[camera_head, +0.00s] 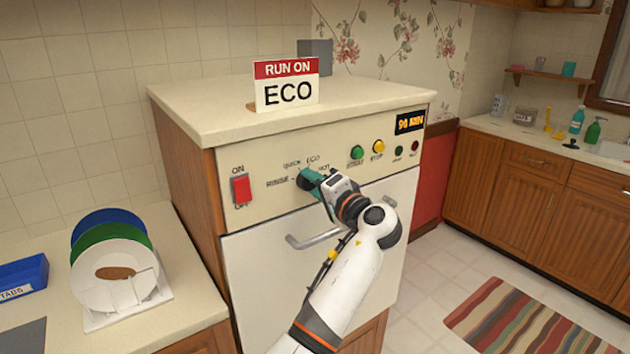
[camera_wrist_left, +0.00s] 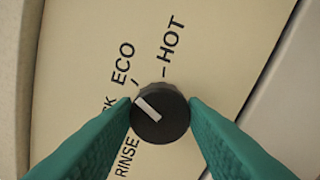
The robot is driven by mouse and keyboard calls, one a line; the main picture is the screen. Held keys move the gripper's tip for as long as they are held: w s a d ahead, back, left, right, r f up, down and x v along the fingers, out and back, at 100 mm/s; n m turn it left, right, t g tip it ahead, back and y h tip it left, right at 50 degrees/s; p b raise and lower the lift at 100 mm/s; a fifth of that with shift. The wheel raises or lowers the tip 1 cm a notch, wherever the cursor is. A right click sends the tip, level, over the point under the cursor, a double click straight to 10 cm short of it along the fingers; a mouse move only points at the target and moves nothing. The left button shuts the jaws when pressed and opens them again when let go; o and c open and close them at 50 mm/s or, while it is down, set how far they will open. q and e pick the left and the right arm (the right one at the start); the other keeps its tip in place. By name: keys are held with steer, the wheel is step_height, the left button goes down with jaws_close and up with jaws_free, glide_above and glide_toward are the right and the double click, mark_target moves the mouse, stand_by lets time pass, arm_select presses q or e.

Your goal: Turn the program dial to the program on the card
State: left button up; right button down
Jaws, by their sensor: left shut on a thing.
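The card (camera_head: 287,86) stands on the appliance's top and reads "RUN ON ECO". The program dial (camera_wrist_left: 159,116) is a black round knob with a white pointer, in the left wrist view. Its pointer slants up and left, near the ECO mark and slightly toward the QUICK side. RINSE, QUICK, ECO and HOT are printed around it; QUICK is partly hidden by a finger. My left gripper (camera_wrist_left: 160,112) is shut on the dial, one teal finger on each side. In the head view the gripper (camera_head: 312,180) covers most of the dial (camera_head: 303,183). My right gripper is out of view.
The panel has a red ON/OFF switch (camera_head: 242,190), a green button (camera_head: 357,152), a yellow STOP button (camera_head: 378,146) and a display (camera_head: 410,122) reading 90 MIN. A door handle (camera_head: 313,240) sits below. A plate rack (camera_head: 122,303) and blue tabs box (camera_head: 22,279) stand left.

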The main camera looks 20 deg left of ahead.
arm_select(q)
steer(key=shift+r, duration=0.25)
steer(key=o, duration=1)
steer(key=shift+w+f, duration=0.1)
steer(key=shift+f, duration=0.05)
steer(key=shift+c, duration=0.2)
steer(key=shift+f, duration=0.1)
